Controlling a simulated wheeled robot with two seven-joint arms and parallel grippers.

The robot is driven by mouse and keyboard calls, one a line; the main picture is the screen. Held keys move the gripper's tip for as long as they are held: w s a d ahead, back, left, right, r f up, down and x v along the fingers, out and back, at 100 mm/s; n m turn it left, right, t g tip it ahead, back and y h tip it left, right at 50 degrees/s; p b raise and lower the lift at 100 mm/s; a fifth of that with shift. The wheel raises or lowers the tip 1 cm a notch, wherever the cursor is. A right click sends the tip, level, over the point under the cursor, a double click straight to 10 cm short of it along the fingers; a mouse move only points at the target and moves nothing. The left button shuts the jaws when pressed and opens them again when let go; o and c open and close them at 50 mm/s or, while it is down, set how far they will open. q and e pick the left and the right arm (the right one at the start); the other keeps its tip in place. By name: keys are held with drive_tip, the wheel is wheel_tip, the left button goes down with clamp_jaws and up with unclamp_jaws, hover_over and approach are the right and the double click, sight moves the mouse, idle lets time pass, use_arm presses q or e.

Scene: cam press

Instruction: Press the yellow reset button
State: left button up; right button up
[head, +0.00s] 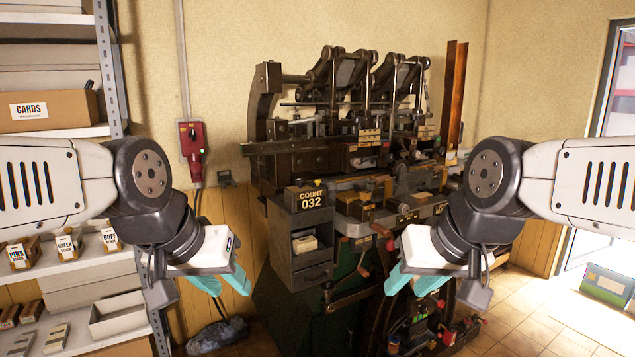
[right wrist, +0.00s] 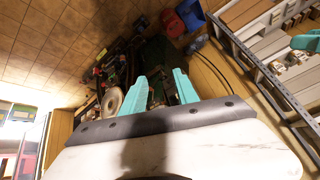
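A dark counter box (head: 311,199) reading "COUNT 032" stands on a grey cabinet at the front of the press, in the middle of the head view. A small yellow spot (head: 318,183) on its top looks like the yellow reset button; it is too small to tell for certain. My left gripper (head: 224,284) is open and empty, low and left of the counter. My right gripper (head: 414,283) is open and empty, low and right of it. In the right wrist view, its teal fingers (right wrist: 161,82) stand apart with nothing between them. Neither gripper touches the counter.
The cam press (head: 345,155) fills the middle, with levers and small boxes on its bed. A red switch box (head: 192,139) hangs on the wall. A shelf (head: 112,75) with cartons is at left. A hand crank (head: 352,282) projects below the cabinet. Floor (head: 525,325) is clear at right.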

clamp_jaws()
idle(1.6)
